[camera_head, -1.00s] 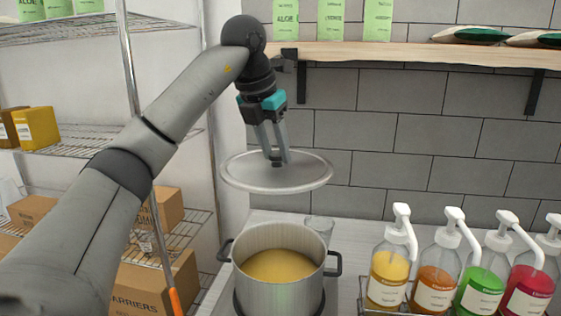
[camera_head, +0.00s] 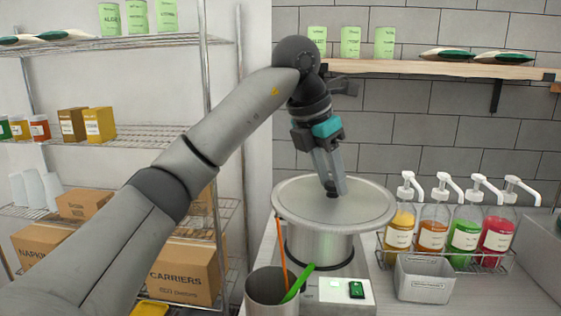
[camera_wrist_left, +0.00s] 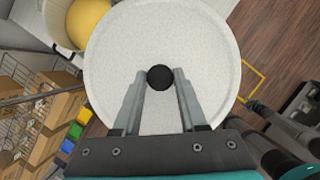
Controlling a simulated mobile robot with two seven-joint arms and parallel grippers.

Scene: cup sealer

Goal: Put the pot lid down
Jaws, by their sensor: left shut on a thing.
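My left gripper (camera_head: 333,190) is shut on the dark knob of the pot lid (camera_head: 295,205), a round grey disc held level in the air. In the left wrist view the left gripper (camera_wrist_left: 160,80) pinches the knob at the middle of the pale lid (camera_wrist_left: 200,50). The steel pot (camera_head: 315,248) stands below the lid in the head view, its rim and contents hidden by the lid. In the wrist view the pot's yellow contents (camera_wrist_left: 88,22) show uncovered past the lid's upper left edge.
A steel container (camera_head: 272,292) with orange and green utensils stands in front of the pot, beside a box with a green switch (camera_head: 356,289). Pump bottles (camera_head: 433,230) and a small grey bin (camera_head: 425,283) are to the right. A wire shelf with cartons (camera_head: 185,275) is at left.

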